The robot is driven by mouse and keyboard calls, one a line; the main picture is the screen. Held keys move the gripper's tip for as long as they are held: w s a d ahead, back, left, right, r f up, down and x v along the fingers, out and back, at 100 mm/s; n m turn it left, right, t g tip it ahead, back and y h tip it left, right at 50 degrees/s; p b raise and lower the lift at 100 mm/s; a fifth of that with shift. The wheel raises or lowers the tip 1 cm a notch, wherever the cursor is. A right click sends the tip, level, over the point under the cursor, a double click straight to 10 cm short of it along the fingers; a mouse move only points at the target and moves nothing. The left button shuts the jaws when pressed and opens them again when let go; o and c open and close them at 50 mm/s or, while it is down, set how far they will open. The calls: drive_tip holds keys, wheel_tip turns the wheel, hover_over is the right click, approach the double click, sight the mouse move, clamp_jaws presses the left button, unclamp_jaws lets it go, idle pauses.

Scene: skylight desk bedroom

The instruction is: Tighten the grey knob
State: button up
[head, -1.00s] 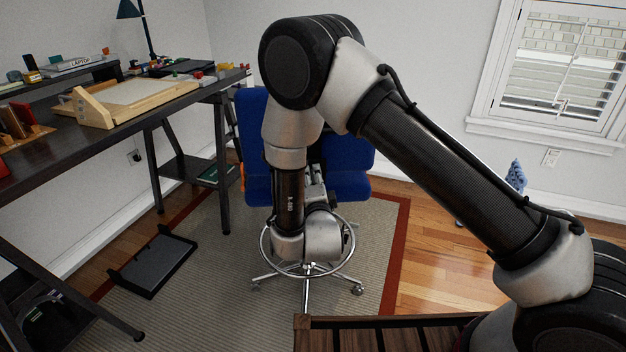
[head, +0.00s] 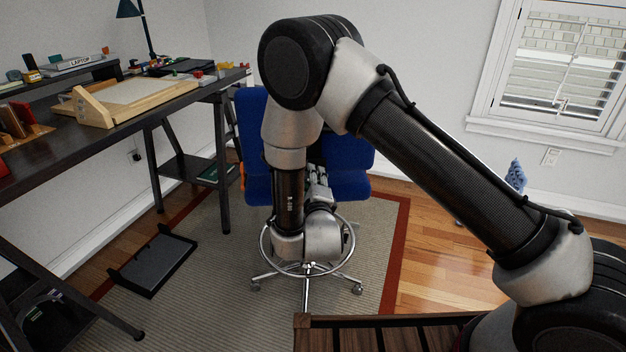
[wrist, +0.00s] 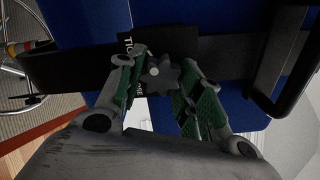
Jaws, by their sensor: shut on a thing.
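A black label with white lettering (wrist: 126,45) is behind the knob, partly hidden by the fingers. In the head view my arm covers the middle of the chair and hides the knob.
A dark desk (head: 75,150) with a wooden drawing board stands at the left. The chair's chrome foot ring (head: 262,248) and star base are close under my wrist.

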idle(0.3)
drive_tip(key=o, duration=1)
drive_tip(key=shift+o, duration=0.2)
drive_tip(key=shift+s, duration=0.15)
drive_tip(key=s, duration=0.7)
drive_tip(key=shift+d, duration=0.35)
drive_tip(key=shift+s, duration=0.1)
